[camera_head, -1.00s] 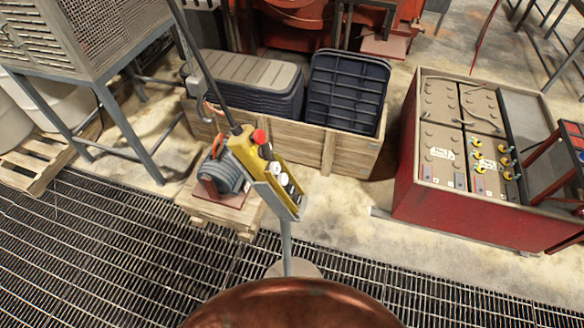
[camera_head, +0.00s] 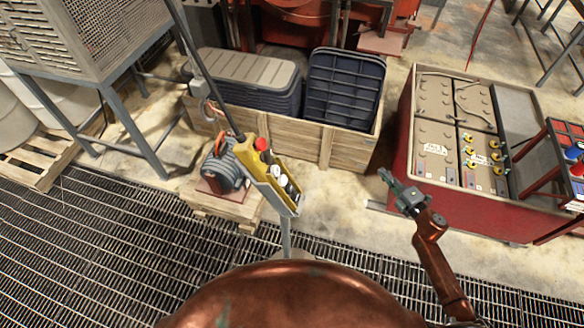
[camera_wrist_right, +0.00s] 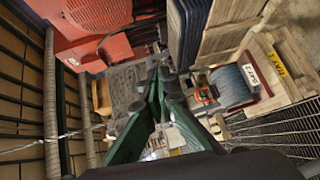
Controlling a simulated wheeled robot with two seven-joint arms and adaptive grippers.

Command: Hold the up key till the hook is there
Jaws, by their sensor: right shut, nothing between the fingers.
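A yellow pendant control (camera_head: 272,178) with a red button (camera_head: 261,144) and white and dark keys hangs from a black cable and stands in a grey holder on a post. I cannot read the key markings. A hook (camera_head: 211,109) hangs just above a grey motor (camera_head: 222,171) with an orange part on it. My right gripper (camera_head: 385,176) is shut and empty, to the right of the pendant and clearly apart from it. In the right wrist view its green fingers (camera_wrist_right: 160,80) meet at the tips, with the motor (camera_wrist_right: 232,86) behind to the right. My left gripper is not in view.
The motor sits on a small wooden pallet (camera_head: 235,212). A wooden crate (camera_head: 300,140) with dark bins stands behind. Dark floor grating lies in front.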

